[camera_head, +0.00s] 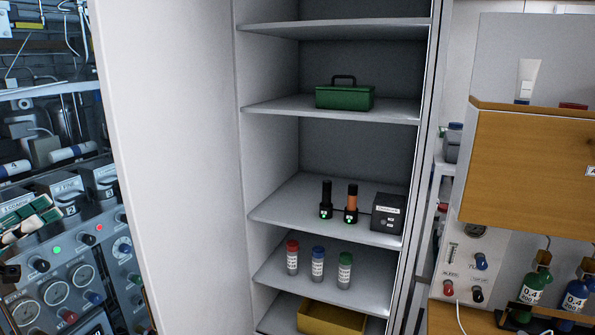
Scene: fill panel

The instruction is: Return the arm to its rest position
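At the left edge, a small dark part (9,273) shows in front of the panel and appears to be the tip of my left gripper. The rest of it is cut off by the frame, so whether it is open or shut cannot be seen. The control panel (75,285) with gauges, knobs and lamps fills the lower left. Pale and green finger-like pieces (30,222) lie across its upper part; what they belong to is unclear. My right gripper is not in view.
An open tall cabinet (270,206) holds a green toolbox (344,97), two handhelds in chargers (339,205), a dark box (388,212), three capped bottles (318,263) and a yellow bin (331,319). Its white door (170,150) stands beside the panel. A wooden cupboard (530,165) is right.

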